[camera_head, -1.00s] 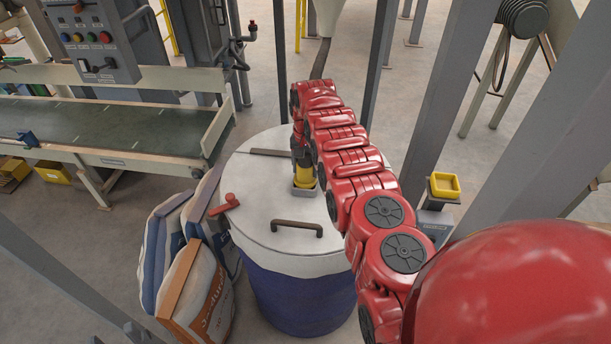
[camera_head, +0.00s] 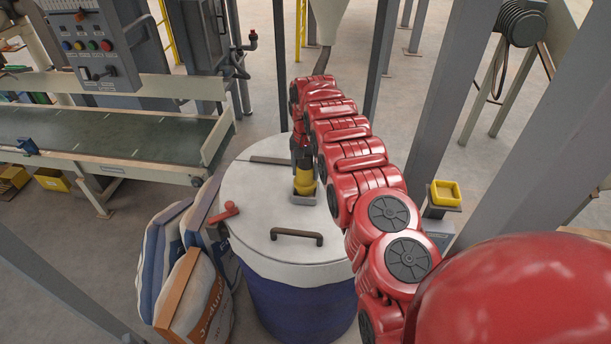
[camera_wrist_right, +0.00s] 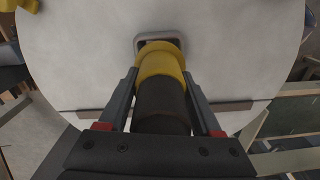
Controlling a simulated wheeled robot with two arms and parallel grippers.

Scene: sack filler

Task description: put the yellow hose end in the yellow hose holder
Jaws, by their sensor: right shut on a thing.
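The yellow hose end (camera_head: 304,184) stands upright at a small grey-rimmed opening (camera_head: 304,199) in the white drum lid (camera_head: 255,205). I cannot tell whether it sits in the opening or just above it. My right gripper (camera_head: 303,163) is shut on it from above. In the right wrist view the fingers of my right gripper (camera_wrist_right: 160,85) lie either side of the hose end (camera_wrist_right: 161,62) and its dark sleeve, with the opening's rim just beyond. The yellow hose holder (camera_head: 446,193), a square cup on a grey post, stands right of the drum. My left gripper is out of view.
The lid carries a brown handle (camera_head: 297,236) and a red lever (camera_head: 224,211). Filled sacks (camera_head: 190,290) lean left of the drum. A conveyor (camera_head: 110,135) and control panel (camera_head: 92,45) are at the left. A grey column (camera_head: 450,90) rises behind the holder.

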